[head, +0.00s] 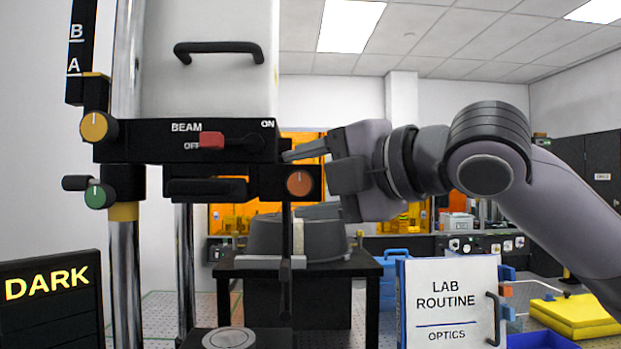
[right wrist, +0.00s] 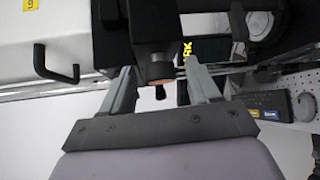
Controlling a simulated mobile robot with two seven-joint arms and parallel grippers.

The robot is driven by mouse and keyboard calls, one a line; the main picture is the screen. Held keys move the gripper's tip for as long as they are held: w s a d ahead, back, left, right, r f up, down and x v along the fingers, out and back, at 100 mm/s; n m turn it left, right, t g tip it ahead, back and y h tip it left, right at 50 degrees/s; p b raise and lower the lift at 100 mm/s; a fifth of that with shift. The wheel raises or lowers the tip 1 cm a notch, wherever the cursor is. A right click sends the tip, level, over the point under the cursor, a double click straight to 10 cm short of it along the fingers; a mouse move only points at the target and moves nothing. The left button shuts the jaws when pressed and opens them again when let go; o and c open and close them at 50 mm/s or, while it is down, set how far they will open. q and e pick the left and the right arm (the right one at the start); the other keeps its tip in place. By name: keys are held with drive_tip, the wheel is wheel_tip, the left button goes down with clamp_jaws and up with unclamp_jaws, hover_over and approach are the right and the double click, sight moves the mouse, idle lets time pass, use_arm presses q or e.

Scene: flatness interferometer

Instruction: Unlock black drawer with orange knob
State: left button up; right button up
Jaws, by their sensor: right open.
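The black drawer (head: 213,188) is under the black beam housing in the head view, with a dark pull on its front. The round orange knob (head: 300,183) with a pale index line sits at its right end. My right gripper (head: 312,165) comes in from the right, one finger showing just above the knob and the other not clear. In the right wrist view, the orange knob (right wrist: 158,72) lies between the tips of the two spread fingers (right wrist: 160,75). I cannot tell whether either finger touches it. My left gripper is not in view.
The red BEAM switch (head: 212,141) is just above the drawer. Yellow (head: 98,127) and green (head: 97,196) knobs are on the left. A dark table (head: 365,265) is behind.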

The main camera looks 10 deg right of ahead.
drive_tip(key=c, duration=1)
drive_tip(key=shift+c, duration=0.2)
drive_tip(key=shift+f, duration=0.15)
